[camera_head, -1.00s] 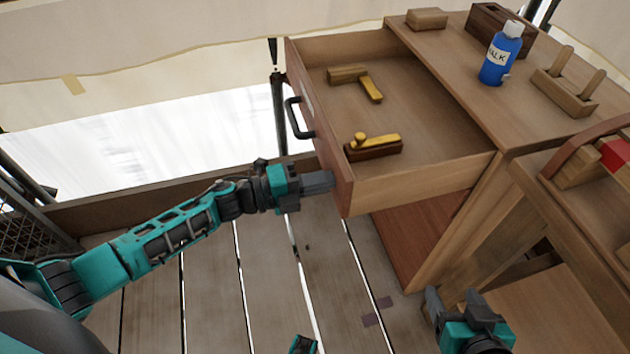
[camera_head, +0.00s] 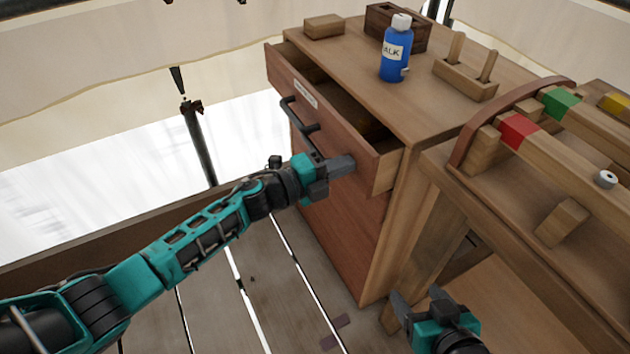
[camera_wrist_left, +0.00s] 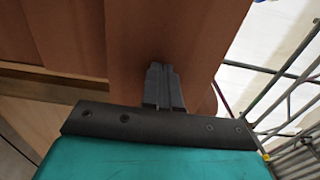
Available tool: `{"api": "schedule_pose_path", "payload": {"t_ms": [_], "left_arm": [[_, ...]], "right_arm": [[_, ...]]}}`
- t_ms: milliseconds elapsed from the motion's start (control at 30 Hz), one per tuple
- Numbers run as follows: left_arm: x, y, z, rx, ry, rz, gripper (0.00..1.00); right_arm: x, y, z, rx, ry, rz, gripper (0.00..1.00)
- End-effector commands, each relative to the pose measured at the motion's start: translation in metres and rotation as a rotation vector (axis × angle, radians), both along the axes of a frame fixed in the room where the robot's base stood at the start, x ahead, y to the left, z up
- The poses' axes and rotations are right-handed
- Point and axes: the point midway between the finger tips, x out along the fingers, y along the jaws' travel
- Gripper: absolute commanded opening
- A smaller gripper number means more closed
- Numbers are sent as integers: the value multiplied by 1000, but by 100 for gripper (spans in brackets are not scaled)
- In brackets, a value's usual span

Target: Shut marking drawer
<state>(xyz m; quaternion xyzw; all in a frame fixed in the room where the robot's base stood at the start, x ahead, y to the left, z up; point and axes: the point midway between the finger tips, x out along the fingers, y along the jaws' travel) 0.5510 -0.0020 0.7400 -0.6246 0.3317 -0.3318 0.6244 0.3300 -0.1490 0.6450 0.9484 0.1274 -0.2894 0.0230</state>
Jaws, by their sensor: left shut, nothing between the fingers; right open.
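The marking drawer (camera_head: 325,112) is the top drawer of the wooden cabinet, with a reddish front, a small white label and a dark bar handle. My right gripper (camera_head: 418,302) is open, low in front of the bench leg.
On the cabinet top stand a blue chalk bottle (camera_head: 396,52), a dark wooden box (camera_head: 398,27), a wooden block (camera_head: 324,27) and a two-peg holder (camera_head: 466,80). A bench (camera_head: 470,205) with coloured blocks adjoins on the right. The plank floor at left is clear.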

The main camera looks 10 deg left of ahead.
Motion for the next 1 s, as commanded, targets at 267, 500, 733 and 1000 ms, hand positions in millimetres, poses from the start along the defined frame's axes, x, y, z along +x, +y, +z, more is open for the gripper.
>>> {"api": "schedule_pose_path", "payload": {"t_ms": [267, 500, 733, 1000], "left_arm": [[25, -38, -2, 0, -1, -1, 0], [33, -50, -1, 0, 0, 0, 0], [35, -52, 1, 0, -1, 2, 0], [35, -52, 3, -2, -5, 2, 0]], "right_arm": [[0, 1, -21, 4, 0, -3, 67], [1, 1, -25, 3, 0, -2, 67], [1, 1, -25, 3, 0, -2, 67], [0, 0, -25, 0, -1, 0, 67]]}}
